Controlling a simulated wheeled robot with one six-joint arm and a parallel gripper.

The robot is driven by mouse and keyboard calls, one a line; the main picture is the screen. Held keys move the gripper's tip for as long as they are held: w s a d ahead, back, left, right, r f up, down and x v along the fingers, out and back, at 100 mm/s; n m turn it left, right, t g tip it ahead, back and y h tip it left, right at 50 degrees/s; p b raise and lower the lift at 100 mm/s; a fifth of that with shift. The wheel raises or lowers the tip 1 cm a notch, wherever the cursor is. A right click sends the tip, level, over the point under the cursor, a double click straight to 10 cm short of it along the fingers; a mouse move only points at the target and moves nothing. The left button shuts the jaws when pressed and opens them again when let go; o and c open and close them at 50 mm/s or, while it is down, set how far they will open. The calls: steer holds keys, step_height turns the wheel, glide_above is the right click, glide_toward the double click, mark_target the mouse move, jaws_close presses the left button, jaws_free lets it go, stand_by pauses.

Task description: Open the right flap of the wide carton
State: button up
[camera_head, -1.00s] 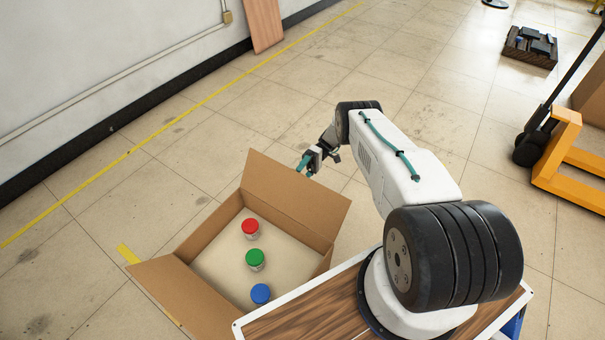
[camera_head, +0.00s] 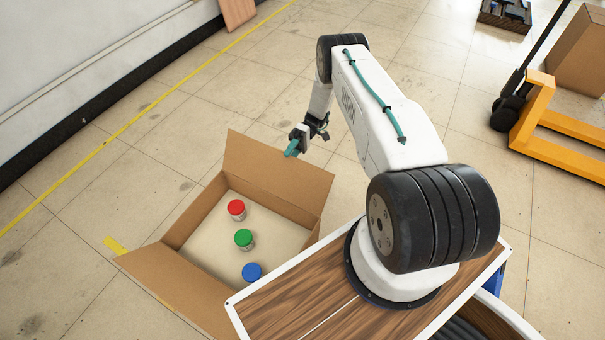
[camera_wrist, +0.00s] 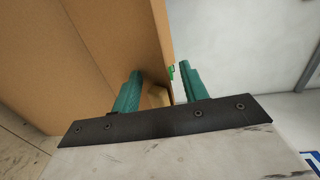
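The wide carton (camera_head: 177,229) stands on the floor, its top open. Its right flap (camera_head: 276,172) stands up and leans outward along the far right side. The opposite flap (camera_head: 172,284) is folded outward at the near left. My gripper (camera_head: 294,147) is at the upper edge of the right flap, on its outer side. In the wrist view, the two teal fingers (camera_wrist: 160,88) are apart. A cardboard panel (camera_wrist: 110,45) reaches between them, its edge close to the right finger. I cannot tell whether either finger touches it.
A red can (camera_head: 236,209), a green can (camera_head: 243,239) and a blue can (camera_head: 251,272) stand inside the carton. A yellow pallet truck (camera_head: 545,120) and another carton (camera_head: 580,55) are at the right. Floor behind the wide carton is clear.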

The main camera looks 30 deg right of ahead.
mark_target(310, 166)
steer(key=s, duration=0.3)
steer(key=s+a, duration=0.1)
steer(key=s, duration=0.3)
steer(key=s+r, duration=0.1)
steer(key=s, duration=0.2)
steer(key=shift+s+a, duration=0.2)
steer(key=shift+a, duration=0.1)
steer(key=shift+d, duration=0.1)
steer(key=shift+f+v, duration=0.2)
steer(key=shift+v, duration=1.2)
steer(key=shift+f+v, duration=0.2)
steer(key=shift+v, duration=1.2)
steer(key=shift+f+v, duration=0.2)
steer(key=shift+v, duration=1.2)
steer(key=shift+w+d, duration=0.2)
